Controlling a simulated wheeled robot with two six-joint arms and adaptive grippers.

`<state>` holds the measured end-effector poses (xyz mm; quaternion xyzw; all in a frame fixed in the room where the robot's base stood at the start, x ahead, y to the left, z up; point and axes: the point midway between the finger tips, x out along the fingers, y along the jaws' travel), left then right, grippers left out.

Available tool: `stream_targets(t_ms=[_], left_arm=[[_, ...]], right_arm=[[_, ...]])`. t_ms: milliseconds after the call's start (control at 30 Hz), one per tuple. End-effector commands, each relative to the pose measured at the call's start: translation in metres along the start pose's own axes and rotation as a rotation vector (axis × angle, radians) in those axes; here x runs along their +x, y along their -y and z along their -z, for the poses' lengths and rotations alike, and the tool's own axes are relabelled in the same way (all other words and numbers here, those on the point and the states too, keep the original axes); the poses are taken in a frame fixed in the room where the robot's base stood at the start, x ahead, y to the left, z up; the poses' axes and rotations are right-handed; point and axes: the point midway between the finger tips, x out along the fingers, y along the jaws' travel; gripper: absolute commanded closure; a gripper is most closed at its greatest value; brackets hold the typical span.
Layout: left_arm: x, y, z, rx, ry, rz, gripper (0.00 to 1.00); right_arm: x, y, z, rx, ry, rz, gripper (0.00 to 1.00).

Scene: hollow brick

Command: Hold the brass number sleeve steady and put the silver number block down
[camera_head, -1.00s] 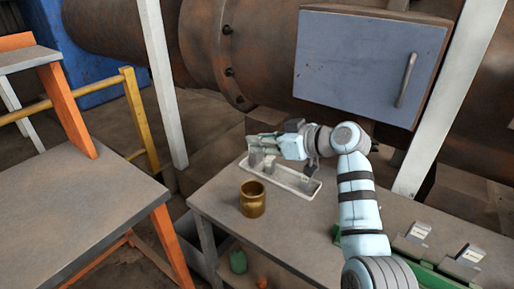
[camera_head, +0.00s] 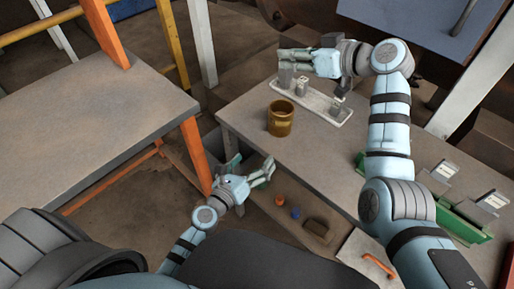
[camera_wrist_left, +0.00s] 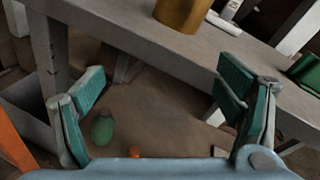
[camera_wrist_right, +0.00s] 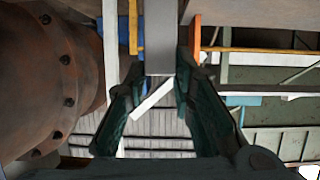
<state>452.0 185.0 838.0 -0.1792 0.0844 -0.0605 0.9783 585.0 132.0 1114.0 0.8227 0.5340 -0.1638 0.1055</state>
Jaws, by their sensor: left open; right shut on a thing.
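The brass number sleeve (camera_head: 280,120) stands upright on the grey table, and its lower part shows in the left wrist view (camera_wrist_left: 182,14). My left gripper (camera_head: 266,171) is open and empty, apart from the sleeve and low in front of the table edge. My right gripper (camera_head: 287,60) is shut on a plain grey block, likely the silver number block (camera_head: 285,76), above the far left end of the white tray (camera_head: 322,111). The block also shows between the fingers in the right wrist view (camera_wrist_right: 160,40). I cannot make out a number on it.
Other small grey blocks (camera_head: 302,87) stand in the tray. A green tray (camera_head: 466,229) with tilted cards is at the right. Small items, including an orange one (camera_head: 279,199), lie below the table edge. The tabletop right of the sleeve is clear.

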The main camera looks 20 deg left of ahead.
Motion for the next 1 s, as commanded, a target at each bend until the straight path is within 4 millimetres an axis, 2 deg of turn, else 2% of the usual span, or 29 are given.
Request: stream_targets(t_ms=[33,100,200,367,600,700,833,1000], left_arm=[[0.002,0.011,-0.019,0.125,0.033,0.023,0.14],[0.003,0.021,-0.037,0.271,0.065,0.041,0.14],[0.007,0.028,-0.049,0.371,0.087,0.049,0.14],[0.033,0.031,-0.053,0.382,0.09,0.05,0.14],[0.093,0.034,-0.057,0.377,0.089,0.049,0.14],[0.11,0.035,-0.057,0.376,0.088,0.05,0.14],[0.121,0.036,-0.058,0.377,0.087,0.049,0.14],[0.123,0.036,-0.058,0.377,0.086,0.048,0.14]], right_arm=[[0.0,0.0,0.0,0.0,0.0,0.0,1.0],[0.0,0.0,0.0,0.0,0.0,0.0,1.0],[0.0,0.0,0.0,0.0,0.0,0.0,1.0],[0.0,0.0,0.0,0.0,0.0,0.0,1.0],[0.0,0.0,0.0,0.0,0.0,0.0,1.0],[0.0,0.0,0.0,0.0,0.0,0.0,1.0],[0.0,0.0,0.0,0.0,0.0,0.0,1.0],[0.0,0.0,0.0,0.0,-0.001,0.0,1.0]])
